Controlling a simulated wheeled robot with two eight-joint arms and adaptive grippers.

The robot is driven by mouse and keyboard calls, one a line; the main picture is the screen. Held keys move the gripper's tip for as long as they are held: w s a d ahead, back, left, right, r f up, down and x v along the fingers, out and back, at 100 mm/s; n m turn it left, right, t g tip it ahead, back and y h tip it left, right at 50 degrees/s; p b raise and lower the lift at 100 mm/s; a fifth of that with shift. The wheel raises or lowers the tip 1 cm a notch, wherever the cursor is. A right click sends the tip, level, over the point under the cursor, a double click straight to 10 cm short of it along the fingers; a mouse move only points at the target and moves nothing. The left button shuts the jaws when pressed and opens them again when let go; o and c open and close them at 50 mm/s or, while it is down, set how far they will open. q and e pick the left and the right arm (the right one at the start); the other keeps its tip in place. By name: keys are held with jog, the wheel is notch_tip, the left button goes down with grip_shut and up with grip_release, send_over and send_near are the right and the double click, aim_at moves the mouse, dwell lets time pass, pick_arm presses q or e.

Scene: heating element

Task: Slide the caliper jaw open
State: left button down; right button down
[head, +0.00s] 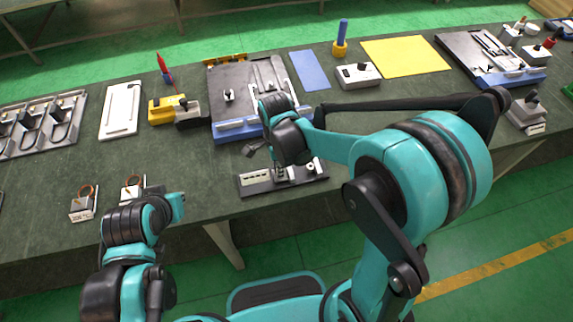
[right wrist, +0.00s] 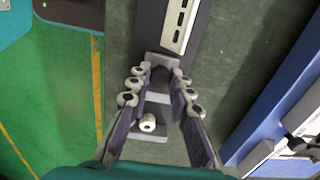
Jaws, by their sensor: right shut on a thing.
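The caliper (head: 257,181) lies near the table's front edge: a dark bar with a pale slotted scale at its left end. In the right wrist view the scale (right wrist: 180,25) is at the top. My right gripper (right wrist: 163,72) is over the bar, its two fingers shut on the dark, blocky sliding jaw (right wrist: 160,76). A grey block with a white round knob (right wrist: 148,123) shows between the fingers, nearer the palm. In the head view the right gripper (head: 283,172) partly hides the caliper. My left arm is at lower left; its fingers cannot be made out.
A grey tray with a blue front (head: 237,128) stands just behind the caliper. Two small blocks with copper loops (head: 82,206) (head: 132,189) sit near the left arm. Yellow and blue mats (head: 405,56) (head: 310,70) lie at the back. Green table is bare left of the caliper.

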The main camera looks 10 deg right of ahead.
jog(key=shift+a, duration=0.15)
jog(key=c, duration=1.4)
grip_release()
jog(key=shift+a, duration=0.15)
notch_tip(320, 180, up, 12)
jog(key=s+d+n+t, duration=0.7)
jog(key=s+d+n, duration=0.3)
jog(key=n, duration=0.7)
jog(key=shift+f+n, duration=0.3)
